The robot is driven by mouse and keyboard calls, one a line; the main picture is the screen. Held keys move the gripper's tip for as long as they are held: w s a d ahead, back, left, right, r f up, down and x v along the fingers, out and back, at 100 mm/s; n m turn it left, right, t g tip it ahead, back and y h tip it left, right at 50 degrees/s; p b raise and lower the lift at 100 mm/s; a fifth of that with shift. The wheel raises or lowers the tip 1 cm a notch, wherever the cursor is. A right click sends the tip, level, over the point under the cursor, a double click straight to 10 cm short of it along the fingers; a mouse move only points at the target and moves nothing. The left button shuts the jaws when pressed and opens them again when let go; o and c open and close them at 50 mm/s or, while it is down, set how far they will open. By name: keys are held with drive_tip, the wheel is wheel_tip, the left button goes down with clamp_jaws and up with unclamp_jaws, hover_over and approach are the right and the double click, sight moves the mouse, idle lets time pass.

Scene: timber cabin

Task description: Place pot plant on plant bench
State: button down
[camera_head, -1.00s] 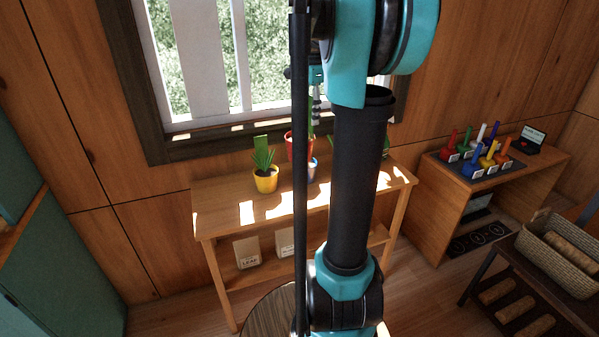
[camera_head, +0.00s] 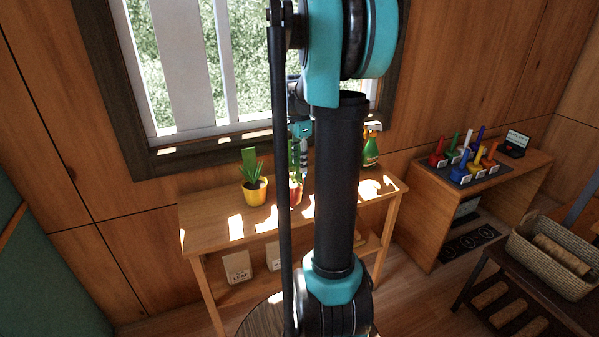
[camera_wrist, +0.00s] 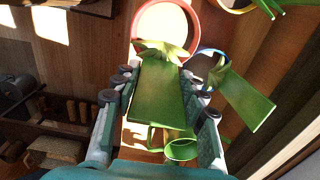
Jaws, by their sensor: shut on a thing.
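A pot plant in a red pot (camera_head: 296,194) is upright at the plant bench (camera_head: 225,220), right of the yellow pot plant (camera_head: 256,193). I cannot tell whether its base touches the top. My gripper (camera_head: 303,148) is above it, partly hidden by my arm. In the wrist view, my gripper (camera_wrist: 160,88) is shut on the green upper part of the plant, with the red pot's round rim (camera_wrist: 140,28) beyond the fingers. A blue pot (camera_wrist: 207,51) with a green plant stands close beside it; in the head view it is hidden.
A green spray bottle (camera_head: 370,152) stands on the bench's right part. The window (camera_head: 185,65) is close behind. Boxes (camera_head: 238,266) sit on the lower shelf. A desk (camera_head: 430,190) with coloured items and a basket (camera_head: 553,252) are to the right. The bench's left end is clear.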

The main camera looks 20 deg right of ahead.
drive_tip(key=shift+f, duration=2.15)
drive_tip(key=c, duration=0.9)
unclamp_jaws()
drive_tip(key=shift+f, duration=0.1)
drive_tip(key=shift+o, duration=0.2)
wheel_tip(320, 180, up, 12)
drive_tip(key=shift+f, duration=0.15)
drive_tip(key=s+a+f+n+t, duration=0.2)
drive_tip(key=s+a+f+n, duration=0.4)
drive_tip(key=s+f+n, duration=0.2)
drive_tip(key=s+a+f+n+t, duration=0.2)
drive_tip(key=s+a+f+n, duration=0.5)
drive_tip(key=s, duration=0.6)
wheel_tip(320, 180, down, 4)
drive_tip(key=n, duration=0.2)
drive_tip(key=shift+r+n, duration=0.15)
drive_tip(key=shift+n, duration=0.15)
